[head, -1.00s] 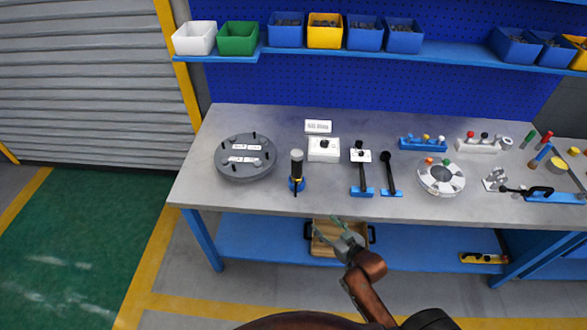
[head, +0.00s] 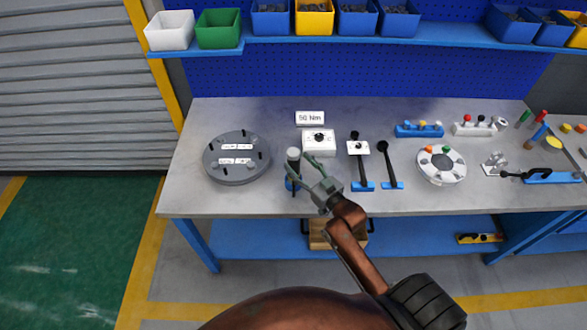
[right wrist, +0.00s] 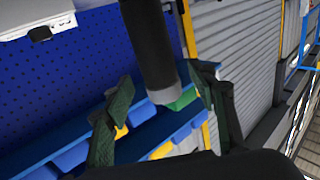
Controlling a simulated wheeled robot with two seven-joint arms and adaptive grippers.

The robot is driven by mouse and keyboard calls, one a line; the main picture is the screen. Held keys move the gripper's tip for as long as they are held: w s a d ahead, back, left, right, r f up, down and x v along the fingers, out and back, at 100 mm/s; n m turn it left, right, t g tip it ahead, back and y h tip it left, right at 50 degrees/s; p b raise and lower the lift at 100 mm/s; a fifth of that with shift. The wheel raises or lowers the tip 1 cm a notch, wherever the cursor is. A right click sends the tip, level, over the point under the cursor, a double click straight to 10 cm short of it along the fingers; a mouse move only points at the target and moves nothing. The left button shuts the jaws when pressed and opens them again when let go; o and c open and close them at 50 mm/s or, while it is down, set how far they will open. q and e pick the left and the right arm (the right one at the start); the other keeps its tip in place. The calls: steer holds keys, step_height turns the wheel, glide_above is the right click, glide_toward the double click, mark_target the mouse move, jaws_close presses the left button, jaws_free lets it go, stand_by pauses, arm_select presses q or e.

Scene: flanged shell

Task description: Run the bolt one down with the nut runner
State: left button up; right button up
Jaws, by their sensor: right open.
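The flanged shell (head: 212,163) is a round grey disc on the left of the bench, with dark upright bolts and white labels on top. The nut runner (head: 293,154) looks like an upright dark tool with a pale cap, in a blue stand right of the shell. My right gripper (head: 298,161) is open at the tool and partly hides it. In the right wrist view, a dark cylinder with a grey end (right wrist: 147,40) shows between the spread fingers; I cannot tell if they touch it. My left gripper is not in view.
A white box with a dial (head: 319,147) stands behind the gripper, below a "50 Nm" sign (head: 310,118). Two black-handled tools in blue stands (head: 363,186) are to the right. A white round fixture (head: 442,178) is further right. Bins line the shelf above.

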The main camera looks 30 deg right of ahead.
steer(key=w, duration=0.2)
steer(key=shift+w+a, duration=0.15)
steer(key=shift+w, duration=0.55)
steer(key=shift+c, duration=1.4)
steer(key=c, duration=1.1)
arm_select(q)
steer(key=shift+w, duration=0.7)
arm_select(e)
jaws_close()
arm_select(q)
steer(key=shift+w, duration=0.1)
arm_select(e)
steer(key=shift+r, duration=0.2)
